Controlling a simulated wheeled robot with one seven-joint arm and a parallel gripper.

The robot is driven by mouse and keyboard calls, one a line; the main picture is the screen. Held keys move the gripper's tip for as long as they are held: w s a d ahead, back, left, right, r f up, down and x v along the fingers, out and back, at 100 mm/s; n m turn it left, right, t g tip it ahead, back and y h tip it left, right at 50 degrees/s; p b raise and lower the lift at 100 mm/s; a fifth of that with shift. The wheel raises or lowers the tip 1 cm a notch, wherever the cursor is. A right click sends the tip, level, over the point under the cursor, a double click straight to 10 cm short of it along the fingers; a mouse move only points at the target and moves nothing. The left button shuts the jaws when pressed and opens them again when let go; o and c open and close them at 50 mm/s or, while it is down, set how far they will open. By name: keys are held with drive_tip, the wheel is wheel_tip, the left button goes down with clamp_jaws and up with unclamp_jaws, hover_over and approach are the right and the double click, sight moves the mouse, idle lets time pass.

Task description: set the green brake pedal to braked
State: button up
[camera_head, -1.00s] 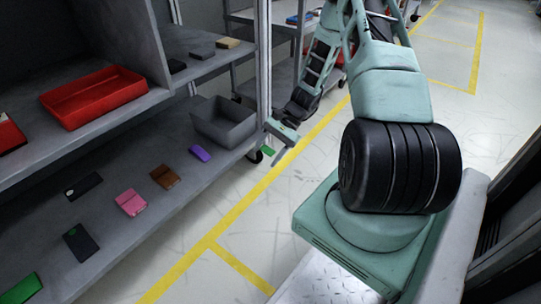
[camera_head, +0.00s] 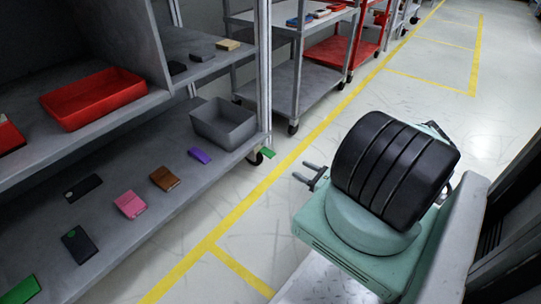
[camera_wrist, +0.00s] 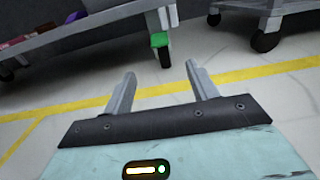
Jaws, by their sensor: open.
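The green brake pedal (camera_head: 268,153) is a small flat tab at a black caster wheel (camera_head: 255,158), under the near right corner of the grey shelf unit. In the wrist view the pedal (camera_wrist: 159,40) shows beyond my fingers, in front of the caster wheel (camera_wrist: 166,58). Whether it is tilted up or down I cannot tell. My gripper (camera_head: 304,171) is open and empty, low over the floor to the right of the pedal and apart from it. In the wrist view its two fingers (camera_wrist: 160,74) point toward the pedal, with floor between.
The grey shelf (camera_head: 135,190) holds a grey bin (camera_head: 223,122), a red tray (camera_head: 93,97) and several small coloured items. Another cart (camera_head: 275,85) on casters stands behind it. Floor with yellow lines (camera_head: 225,222) is open around my gripper.

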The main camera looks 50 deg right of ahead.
sight(271, 154)
drive_tip(key=w+b, duration=0.2)
drive_tip(key=w, duration=0.3)
drive_tip(key=w+a+b, duration=0.1)
drive_tip(key=w+b, duration=0.1)
drive_tip(key=w, duration=0.3)
drive_tip(key=w+b, duration=0.2)
drive_tip(key=w, duration=0.3)
drive_tip(key=shift+w+a+f, duration=0.15)
drive_tip(key=shift+w, duration=0.05)
drive_tip(key=shift+w+b, duration=0.35)
drive_tip(key=shift+w, duration=0.1)
drive_tip(key=c, duration=1)
drive_tip(key=shift+f+t+b, duration=0.25)
drive_tip(key=shift+t+b, duration=0.25)
drive_tip(key=shift+b, duration=0.05)
drive_tip(key=shift+r, duration=0.15)
drive_tip(key=o, duration=1)
